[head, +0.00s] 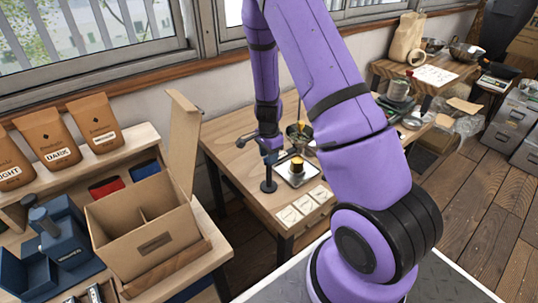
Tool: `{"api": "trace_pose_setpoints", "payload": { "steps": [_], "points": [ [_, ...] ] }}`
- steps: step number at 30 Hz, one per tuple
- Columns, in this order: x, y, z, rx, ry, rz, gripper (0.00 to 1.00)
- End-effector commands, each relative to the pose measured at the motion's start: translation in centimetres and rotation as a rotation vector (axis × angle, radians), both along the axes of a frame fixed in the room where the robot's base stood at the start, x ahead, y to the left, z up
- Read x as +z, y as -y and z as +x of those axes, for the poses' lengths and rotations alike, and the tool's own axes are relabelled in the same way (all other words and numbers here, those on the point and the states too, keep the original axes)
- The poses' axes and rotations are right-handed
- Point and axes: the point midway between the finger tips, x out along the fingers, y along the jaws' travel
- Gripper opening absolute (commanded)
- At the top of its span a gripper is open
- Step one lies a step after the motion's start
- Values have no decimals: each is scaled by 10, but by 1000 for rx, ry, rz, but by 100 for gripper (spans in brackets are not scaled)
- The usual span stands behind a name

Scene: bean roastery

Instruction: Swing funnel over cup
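A small grey metal funnel (294,131) shows on the table, partly hidden by my arm. A small dark cup with an orange-brown top (297,165) stands on a white square tray (288,176) just in front of it.
Several pale cards (305,204) lie at the table's front edge. An open cardboard box (145,232) and a shelf with brown bags (96,123) are at left. A side table (436,74) with bowls stands at back right.

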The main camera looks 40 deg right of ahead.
Motion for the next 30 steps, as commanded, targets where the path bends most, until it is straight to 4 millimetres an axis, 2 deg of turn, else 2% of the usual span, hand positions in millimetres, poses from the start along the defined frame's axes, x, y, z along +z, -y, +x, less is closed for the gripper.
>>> {"api": "trace_pose_setpoints", "payload": {
  "steps": [6, 10, 24, 30],
  "points": [
    [0, 0, 0, 2, 0, 0, 40],
    [8, 0, 0, 3, 1, -1, 40],
    [88, -1, 1, 3, 3, -1, 40],
    [105, 0, 0, 2, 0, 0, 40]
  ]
}}
